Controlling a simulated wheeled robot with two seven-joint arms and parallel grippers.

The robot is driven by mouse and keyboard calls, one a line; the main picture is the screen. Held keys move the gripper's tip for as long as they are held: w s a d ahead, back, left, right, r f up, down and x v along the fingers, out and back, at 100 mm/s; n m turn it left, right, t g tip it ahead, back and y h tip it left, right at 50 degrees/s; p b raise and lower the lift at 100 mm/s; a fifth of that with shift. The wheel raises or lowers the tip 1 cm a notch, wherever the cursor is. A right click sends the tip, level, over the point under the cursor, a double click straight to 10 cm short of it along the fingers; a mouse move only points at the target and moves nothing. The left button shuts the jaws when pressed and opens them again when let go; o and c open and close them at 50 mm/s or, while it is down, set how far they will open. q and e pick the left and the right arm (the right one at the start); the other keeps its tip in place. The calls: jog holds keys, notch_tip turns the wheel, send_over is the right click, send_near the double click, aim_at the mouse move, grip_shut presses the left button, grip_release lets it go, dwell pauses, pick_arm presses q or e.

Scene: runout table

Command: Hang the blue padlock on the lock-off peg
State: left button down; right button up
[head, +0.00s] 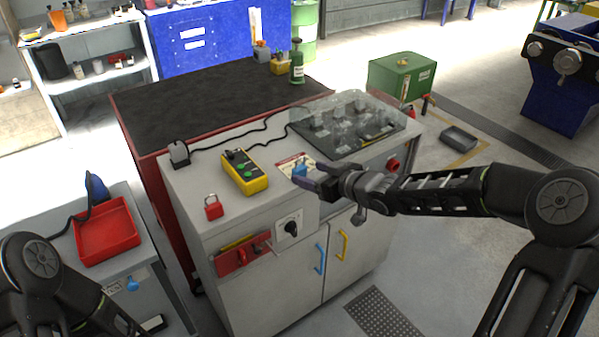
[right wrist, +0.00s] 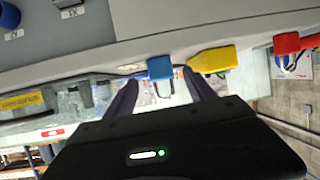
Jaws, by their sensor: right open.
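The blue padlock (head: 300,170) stands on the grey cabinet top, by a red-and-white card. My right gripper (head: 312,176) is open with its fingertips close to it. In the right wrist view, the blue padlock (right wrist: 160,68) lies ahead, between the two open fingers (right wrist: 161,92); I cannot tell if they touch it. A red fitting (head: 240,257) with a yellow strip is on the cabinet front; I cannot make out for sure which part is the lock-off peg. My left arm shows at the lower left, but its gripper is out of view.
A red padlock (head: 213,208) and a yellow button box (head: 245,173) stand to the left on the cabinet top. A clear cover (head: 345,122) is to the right. A black knob (head: 289,228) is on the front. A red tray (head: 106,232) lies on the side cart.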

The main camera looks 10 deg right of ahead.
aim_at(302, 172)
jog(key=x, duration=0.5)
jog(key=shift+a+f+b, duration=0.1)
jog(key=shift+b, duration=0.2)
jog(key=shift+s, duration=0.1)
grip_shut()
dwell(0.6)
